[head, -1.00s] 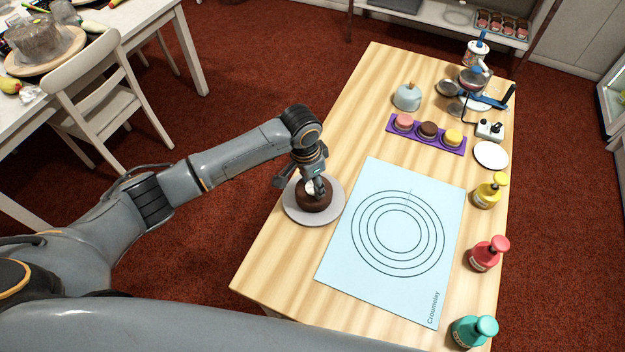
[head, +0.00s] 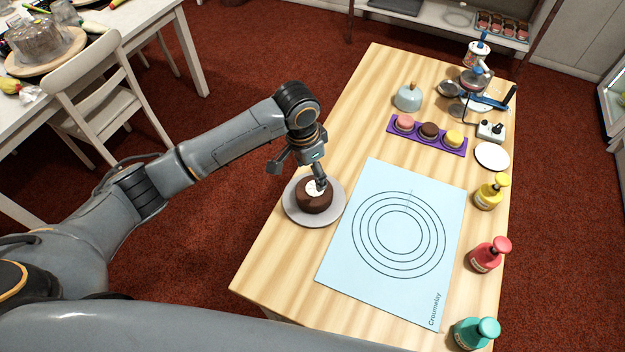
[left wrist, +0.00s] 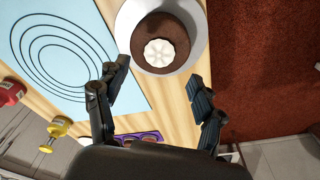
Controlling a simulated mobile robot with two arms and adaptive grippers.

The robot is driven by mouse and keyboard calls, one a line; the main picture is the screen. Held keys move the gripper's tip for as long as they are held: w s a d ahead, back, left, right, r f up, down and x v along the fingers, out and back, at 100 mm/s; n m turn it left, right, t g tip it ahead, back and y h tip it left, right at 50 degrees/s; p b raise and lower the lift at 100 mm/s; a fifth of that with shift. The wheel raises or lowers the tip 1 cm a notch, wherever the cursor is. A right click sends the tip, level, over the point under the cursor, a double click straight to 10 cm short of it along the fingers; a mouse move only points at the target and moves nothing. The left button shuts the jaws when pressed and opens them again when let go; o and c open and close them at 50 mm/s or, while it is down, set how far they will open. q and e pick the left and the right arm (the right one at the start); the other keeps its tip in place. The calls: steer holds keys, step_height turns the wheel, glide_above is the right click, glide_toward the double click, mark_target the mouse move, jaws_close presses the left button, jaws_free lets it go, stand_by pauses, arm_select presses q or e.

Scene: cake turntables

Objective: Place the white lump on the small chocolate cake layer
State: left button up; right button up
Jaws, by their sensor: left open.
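The white lump (left wrist: 159,53) is a round, ridged piece resting on top of the small chocolate cake layer (left wrist: 165,25). In the head view the white lump (head: 314,188) shows on the dark brown cake layer (head: 314,203), partly behind a finger. The cake layer sits on a grey round turntable plate (head: 293,213) at the table's left edge. My left gripper (left wrist: 152,92) is open and empty, its fingers apart and clear of the lump in the wrist view. In the head view my left gripper (head: 302,178) is above the cake. My right gripper is not in view.
A pale blue mat with rings (head: 345,275) lies right of the plate. A purple tray (head: 416,138) holds three small round cakes. Yellow (head: 487,194), red (head: 485,257) and teal (head: 472,334) bottles stand along the right edge. A light blue pot (head: 408,97) stands farther back.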

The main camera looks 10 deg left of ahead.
arm_select(q)
step_height(320, 180, up, 6)
steer(key=shift+s+a+r+b, duration=0.25)
steer(key=shift+s+a+b, duration=0.05)
steer(key=shift+s, duration=0.05)
steer(key=shift+s+f, duration=0.1)
stand_by(0.3)
